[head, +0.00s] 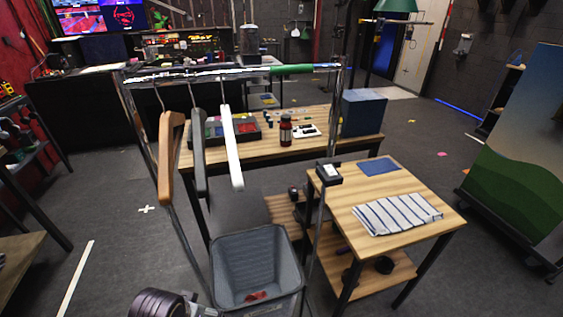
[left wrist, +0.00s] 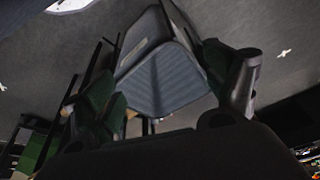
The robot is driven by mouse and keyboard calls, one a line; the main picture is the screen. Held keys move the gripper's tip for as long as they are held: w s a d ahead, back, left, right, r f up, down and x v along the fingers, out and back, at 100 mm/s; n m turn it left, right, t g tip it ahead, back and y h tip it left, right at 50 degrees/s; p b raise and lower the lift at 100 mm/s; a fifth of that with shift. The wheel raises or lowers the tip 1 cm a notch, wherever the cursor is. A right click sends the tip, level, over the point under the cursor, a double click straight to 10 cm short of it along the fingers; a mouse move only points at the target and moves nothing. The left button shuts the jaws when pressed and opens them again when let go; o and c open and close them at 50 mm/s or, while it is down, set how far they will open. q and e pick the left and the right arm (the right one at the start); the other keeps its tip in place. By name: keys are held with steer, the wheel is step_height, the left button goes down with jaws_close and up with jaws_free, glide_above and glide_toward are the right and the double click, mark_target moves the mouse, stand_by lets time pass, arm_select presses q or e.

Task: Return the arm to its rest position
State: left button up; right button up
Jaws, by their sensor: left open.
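My left gripper (left wrist: 168,88) shows in the left wrist view with its two fingers spread wide apart and nothing between them. Beyond the fingers is the grey laundry bin (left wrist: 160,72), seen at an odd angle. In the head view part of my left arm (head: 160,303) reaches in at the bottom edge, just left of the bin (head: 258,266); the fingers are not clearly seen there. A red item (head: 256,296) lies inside the bin. My right gripper is in neither view.
A metal clothes rack (head: 215,76) with wooden (head: 170,150), dark (head: 199,150) and white (head: 231,145) hangers stands above the bin. A small black box (head: 328,173) is by its right post. A table (head: 345,147) stands behind; another holds a striped cloth (head: 397,213). Floor at left is open.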

arm_select(q)
steer(key=s+f+g+p, duration=0.15)
steer(key=f+p, duration=0.35)
steer(key=f, duration=0.8)
steer(key=s+f+p, duration=0.3)
steer(key=f+p, duration=0.2)
steer(key=f, duration=0.7)
steer(key=s+a+f+p, duration=0.1)
steer(key=s+f+p, duration=0.1)
steer(key=s, duration=0.5)
steer(key=s+a+f+p, duration=0.2)
steer(key=s+f+p, duration=0.1)
steer(key=s, duration=0.4)
steer(key=s+a+f+g+p, duration=0.1)
steer(key=s+f+p, duration=0.2)
steer(key=s+f, duration=0.2)
steer(key=shift+s+a, duration=0.25)
steer(key=shift+s, duration=0.65)
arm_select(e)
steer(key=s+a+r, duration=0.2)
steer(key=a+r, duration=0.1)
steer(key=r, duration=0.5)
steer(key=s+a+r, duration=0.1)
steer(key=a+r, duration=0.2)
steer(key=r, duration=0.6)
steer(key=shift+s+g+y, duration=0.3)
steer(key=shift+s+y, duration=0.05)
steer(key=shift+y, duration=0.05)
